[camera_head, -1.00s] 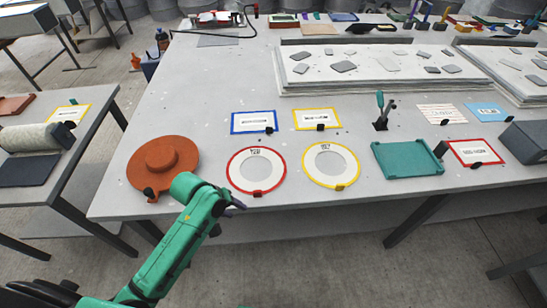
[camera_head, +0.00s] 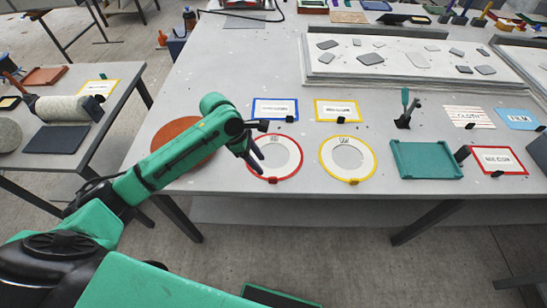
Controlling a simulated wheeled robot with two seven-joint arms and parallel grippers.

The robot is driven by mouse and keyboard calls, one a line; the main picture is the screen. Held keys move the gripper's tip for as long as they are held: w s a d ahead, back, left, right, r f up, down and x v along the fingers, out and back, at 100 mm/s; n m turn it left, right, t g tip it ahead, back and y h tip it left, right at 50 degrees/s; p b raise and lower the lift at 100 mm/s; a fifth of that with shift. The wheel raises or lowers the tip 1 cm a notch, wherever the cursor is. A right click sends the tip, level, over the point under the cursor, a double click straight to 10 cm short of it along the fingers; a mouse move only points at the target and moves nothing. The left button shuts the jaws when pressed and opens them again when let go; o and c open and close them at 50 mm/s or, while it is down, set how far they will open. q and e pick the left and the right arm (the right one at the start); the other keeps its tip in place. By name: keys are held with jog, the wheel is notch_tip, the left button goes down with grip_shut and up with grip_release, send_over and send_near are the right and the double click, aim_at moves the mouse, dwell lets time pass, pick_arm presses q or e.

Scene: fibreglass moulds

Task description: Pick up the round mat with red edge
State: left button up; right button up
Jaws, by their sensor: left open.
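The round mat with red edge (camera_head: 276,179) lies flat on the grey table, with a white ring and a grey centre. I cannot tell whether the fingers touch the mat. My right gripper is not in view.
A yellow-edged round mat (camera_head: 348,178) lies just to the right. An orange round piece (camera_head: 172,137) is partly hidden behind my left arm. Blue (camera_head: 275,119) and yellow (camera_head: 338,120) framed cards lie behind the mats. A teal tray (camera_head: 426,174) stands further right.

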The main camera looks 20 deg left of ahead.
aim_at(273, 177)
pick_arm(q)
jog(key=x, duration=0.4)
jog(key=p+x, duration=0.1)
jog(key=x, duration=0.4)
jog(key=shift+w+d+r, duration=0.1)
jog(key=shift+d, duration=0.15)
grip_shut()
